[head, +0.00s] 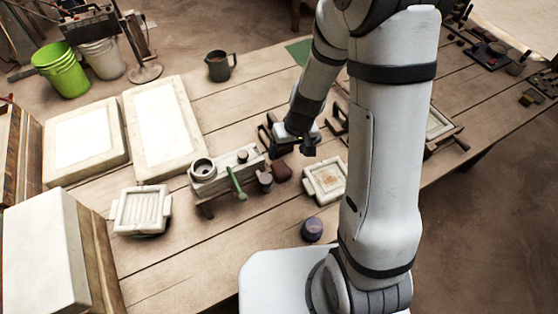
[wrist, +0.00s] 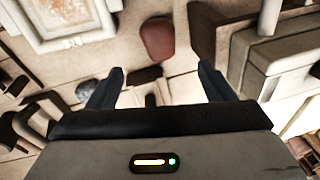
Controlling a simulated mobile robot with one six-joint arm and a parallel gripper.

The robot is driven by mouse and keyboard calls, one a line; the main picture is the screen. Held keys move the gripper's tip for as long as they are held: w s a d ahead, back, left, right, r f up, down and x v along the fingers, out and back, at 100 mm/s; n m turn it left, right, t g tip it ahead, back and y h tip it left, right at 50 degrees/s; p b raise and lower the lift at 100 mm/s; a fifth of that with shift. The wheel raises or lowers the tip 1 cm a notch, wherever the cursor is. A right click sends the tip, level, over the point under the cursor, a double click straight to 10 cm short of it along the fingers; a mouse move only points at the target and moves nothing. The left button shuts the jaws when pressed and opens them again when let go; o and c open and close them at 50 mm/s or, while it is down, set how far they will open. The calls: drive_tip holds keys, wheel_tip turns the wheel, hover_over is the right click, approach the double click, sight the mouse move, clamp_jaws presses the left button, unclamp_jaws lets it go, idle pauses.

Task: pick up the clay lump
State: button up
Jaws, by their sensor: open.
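The clay lump (head: 282,171) is a small reddish-brown lump on the wooden table, between the press block and a square tile frame. In the wrist view the clay lump (wrist: 157,39) lies beyond my fingertips, near the top middle, with nothing between the fingers and it but a small dark piece (wrist: 145,75). My gripper (head: 294,148) hangs just behind the lump in the head view. In the wrist view my gripper (wrist: 161,72) has its two dark fingers spread apart, with no lump between them. I cannot tell its exact height above the table.
The pale press block (head: 232,172) with a green handle (head: 237,184) stands left of the lump. A square tile frame (head: 326,180) lies to its right. A purple-lidded jar (head: 312,230) stands in front. A dark jug (head: 220,66) is at the back.

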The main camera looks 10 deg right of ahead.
sight(282, 168)
drive_tip(key=f, duration=0.3)
drive_tip(key=a+f+b, duration=0.1)
drive_tip(key=f, duration=0.3)
drive_tip(key=f+b, duration=0.1)
drive_tip(key=f, duration=0.3)
drive_tip(key=shift+w+a, duration=0.35)
drive_tip(key=shift+w, duration=0.05)
drive_tip(key=shift+r, duration=0.1)
drive_tip(key=shift+c, duration=0.2)
drive_tip(key=c, duration=1.2)
drive_tip(key=shift+r, duration=0.1)
